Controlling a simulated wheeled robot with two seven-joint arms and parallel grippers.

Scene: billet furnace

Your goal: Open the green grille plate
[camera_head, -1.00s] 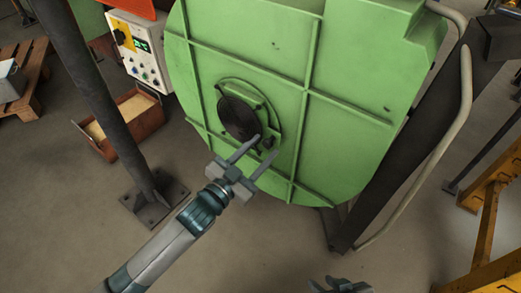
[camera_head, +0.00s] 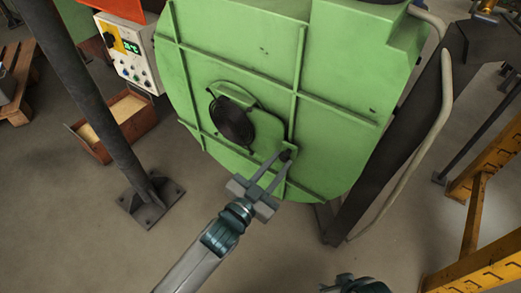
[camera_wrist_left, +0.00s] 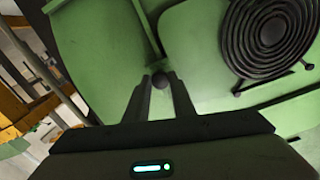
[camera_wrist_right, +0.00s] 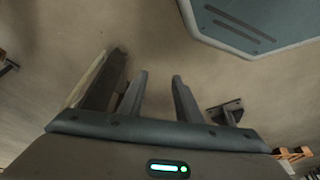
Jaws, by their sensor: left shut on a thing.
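A round dark grille (camera_head: 232,119) is on the big green furnace front in the head view, with green plate parts around it. Its dark coils also show in the left wrist view (camera_wrist_left: 268,35). My left gripper (camera_head: 275,166) is below and right of the grille, shut on a small dark knob (camera_head: 285,155). The knob (camera_wrist_left: 160,80) sits between the fingertips in the left wrist view. How the knob joins the green plate is hard to tell. My right gripper (camera_wrist_right: 160,80) is open and empty, low over the floor; it shows at the bottom edge of the head view.
A dark post (camera_head: 88,95) and an open brown box (camera_head: 118,118) stand at left, beside a white control box (camera_head: 128,52). A dark slanted beam (camera_head: 385,160) and a pale pipe (camera_head: 425,145) are at right, with a yellow frame (camera_head: 470,215) beyond. Floor in front is clear.

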